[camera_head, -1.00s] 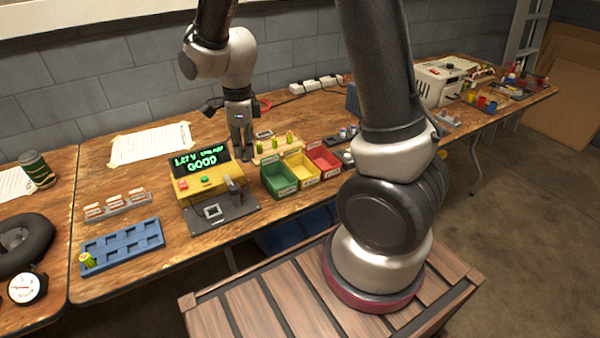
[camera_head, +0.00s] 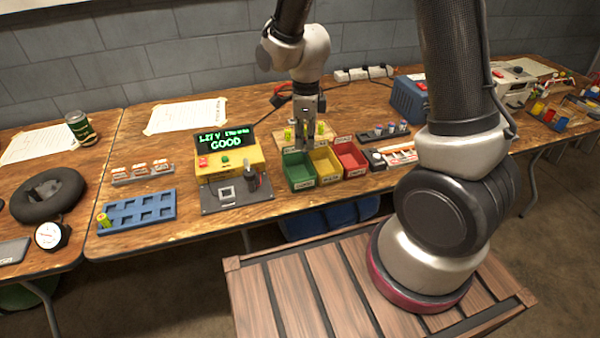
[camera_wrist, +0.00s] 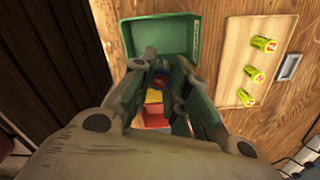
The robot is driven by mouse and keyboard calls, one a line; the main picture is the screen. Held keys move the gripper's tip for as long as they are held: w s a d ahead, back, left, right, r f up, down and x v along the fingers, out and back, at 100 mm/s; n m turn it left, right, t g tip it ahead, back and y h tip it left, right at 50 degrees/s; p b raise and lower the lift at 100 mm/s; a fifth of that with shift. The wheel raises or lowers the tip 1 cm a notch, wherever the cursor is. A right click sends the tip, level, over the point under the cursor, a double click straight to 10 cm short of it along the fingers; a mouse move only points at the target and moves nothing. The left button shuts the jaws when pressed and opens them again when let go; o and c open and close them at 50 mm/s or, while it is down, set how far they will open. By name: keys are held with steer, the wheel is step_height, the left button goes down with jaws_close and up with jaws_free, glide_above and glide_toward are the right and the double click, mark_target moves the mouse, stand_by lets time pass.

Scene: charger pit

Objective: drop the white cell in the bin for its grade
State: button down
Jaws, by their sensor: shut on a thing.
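My gripper (camera_head: 304,143) is over the green bin (camera_head: 299,184), pointing down. In the wrist view my gripper (camera_wrist: 160,88) is shut on a small round-ended thing (camera_wrist: 161,83), taken as the white cell. Only its end shows, dark with a red spot; the fingers hide its sides, so its colour is unclear. The green bin also shows there (camera_wrist: 163,35), just beyond the fingertips. The yellow bin (camera_head: 325,174) and red bin (camera_head: 351,165) stand to its right. The yellow tester (camera_head: 228,173) has a lit green screen (camera_head: 226,141) reading GOOD.
A wooden rack with several yellow-green cells (camera_wrist: 258,76) stands behind the bins. A blue tray (camera_head: 137,213) with one yellow-green cell (camera_head: 103,220) lies at left. A blue box (camera_head: 408,97) and a black holder (camera_head: 384,134) are to the right.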

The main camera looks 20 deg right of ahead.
steer(key=shift+f, duration=0.35)
steer(key=c, duration=1.3)
jaws_free()
step_height(320, 180, up, 12)
